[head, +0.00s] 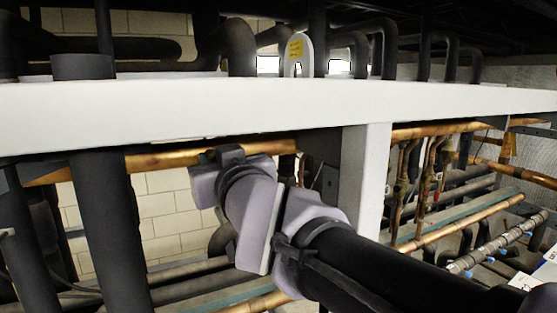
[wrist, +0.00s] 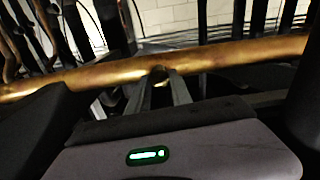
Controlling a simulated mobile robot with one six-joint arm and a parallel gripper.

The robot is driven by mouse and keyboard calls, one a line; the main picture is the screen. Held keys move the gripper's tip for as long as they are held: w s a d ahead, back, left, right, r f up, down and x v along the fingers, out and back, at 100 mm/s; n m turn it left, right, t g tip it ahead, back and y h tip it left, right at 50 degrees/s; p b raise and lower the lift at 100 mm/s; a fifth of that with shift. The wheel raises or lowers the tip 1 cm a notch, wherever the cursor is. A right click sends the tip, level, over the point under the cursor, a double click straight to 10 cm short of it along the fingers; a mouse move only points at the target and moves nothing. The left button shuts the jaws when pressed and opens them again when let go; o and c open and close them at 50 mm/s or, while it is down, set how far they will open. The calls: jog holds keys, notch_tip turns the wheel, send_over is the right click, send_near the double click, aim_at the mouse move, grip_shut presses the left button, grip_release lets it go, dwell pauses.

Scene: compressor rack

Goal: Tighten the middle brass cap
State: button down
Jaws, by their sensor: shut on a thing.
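In the wrist view my gripper (wrist: 160,84) reaches up to a horizontal copper pipe (wrist: 235,57). Its two grey fingers are shut on a small brass cap (wrist: 160,72) at the pipe's lower side. Most of the cap is hidden between the fingertips, and its thread and seating cannot be made out. No other brass cap shows clearly, so I cannot tell from these views whether this is the middle one. In the head view a copper pipe (head: 165,161) runs behind my arm below the white beam, and my fingertips and the cap are hidden.
A white beam (head: 270,108) crosses above my arm, with a white post (head: 363,175) to its right. A thick black pipe (head: 110,225) stands at the left. More copper pipes (head: 465,218) and valves fill the right side. Little free room surrounds my wrist.

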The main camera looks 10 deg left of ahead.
jog(key=shift+f, duration=0.1)
jog(key=shift+w+d+f+m+b, duration=0.1)
jog(key=shift+m+b, duration=1.25)
jog(key=shift+m, duration=4.7)
jog(key=shift+d+m+b, duration=0.1)
jog(key=shift+m+b, duration=1.2)
jog(key=shift+m, duration=4.75)
jog(key=c, duration=1.1)
grip_release()
jog(key=shift+a, duration=0.1)
jog(key=shift+c, duration=0.2)
